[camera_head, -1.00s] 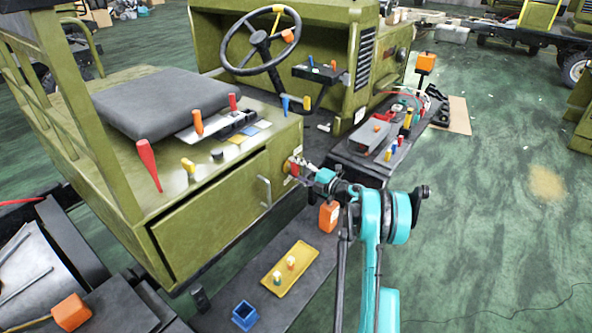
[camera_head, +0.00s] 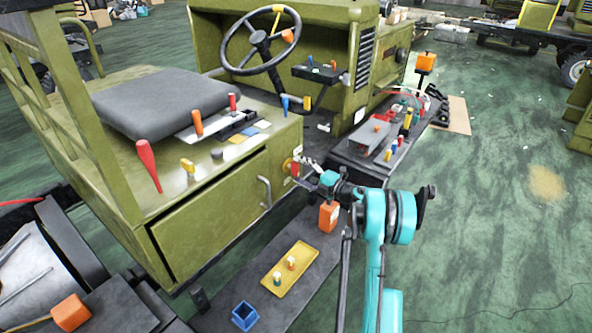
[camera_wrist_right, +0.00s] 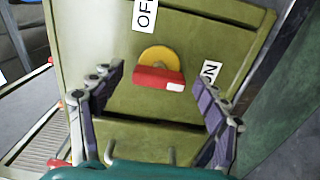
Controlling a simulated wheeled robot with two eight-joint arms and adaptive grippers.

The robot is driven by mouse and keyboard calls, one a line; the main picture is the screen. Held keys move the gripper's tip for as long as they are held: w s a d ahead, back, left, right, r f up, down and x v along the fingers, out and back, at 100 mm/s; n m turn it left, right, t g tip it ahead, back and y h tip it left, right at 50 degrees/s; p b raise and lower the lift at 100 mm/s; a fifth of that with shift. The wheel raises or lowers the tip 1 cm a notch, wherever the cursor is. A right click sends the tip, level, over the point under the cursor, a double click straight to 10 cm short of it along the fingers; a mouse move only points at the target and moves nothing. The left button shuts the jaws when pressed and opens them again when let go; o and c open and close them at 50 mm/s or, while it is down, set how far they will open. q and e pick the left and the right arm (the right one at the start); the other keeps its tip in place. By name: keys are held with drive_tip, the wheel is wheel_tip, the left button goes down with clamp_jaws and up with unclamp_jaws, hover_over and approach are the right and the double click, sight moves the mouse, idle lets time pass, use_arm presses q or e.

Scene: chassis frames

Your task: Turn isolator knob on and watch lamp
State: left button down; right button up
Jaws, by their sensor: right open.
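The isolator knob is a red bar with a white end on a yellow disc (camera_wrist_right: 158,58), fixed to the olive chassis panel. In the right wrist view the red bar (camera_wrist_right: 152,77) lies nearly level, its white end to the right. An OFF label (camera_wrist_right: 145,13) is above it and an ON label (camera_wrist_right: 211,72) to its right. My right gripper (camera_wrist_right: 167,82) is open, with its fingers spread apart on either side of the knob, and no contact shows. In the head view the gripper (camera_head: 308,170) is close beside the knob (camera_head: 295,169). I cannot make out a lamp. My left gripper is out of view.
A handled cabinet door (camera_head: 215,213) is left of the knob. A yellow tray (camera_head: 290,269) with small pegs, a blue box (camera_head: 244,315) and an orange block (camera_head: 328,217) are below. A dark shelf with levers (camera_head: 365,165) is at right. Green floor at right is open.

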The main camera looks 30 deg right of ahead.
drive_tip(key=v, duration=1)
drive_tip(key=shift+s, duration=0.1)
drive_tip(key=a+r+m+t+h, duration=0.1)
drive_tip(key=a+r+m+h, duration=0.3)
drive_tip(key=r+m+h, duration=0.55)
drive_tip(key=a+r+m+t+h, duration=0.1)
drive_tip(key=a+r+m+h, duration=0.45)
drive_tip(key=r, duration=0.95)
drive_tip(key=s+a+f+m+g+y, duration=0.3)
drive_tip(key=s+a+f, duration=0.7)
drive_tip(key=s, duration=0.4)
drive_tip(key=s+a+f+m+g+y, duration=0.4)
drive_tip(key=s+a+f+g, duration=0.4)
drive_tip(key=s+a+f, duration=0.3)
drive_tip(key=s+a+y, duration=0.1)
drive_tip(key=s, duration=0.2)
drive_tip(key=shift+a+g, duration=0.3)
drive_tip(key=shift+a, duration=0.1)
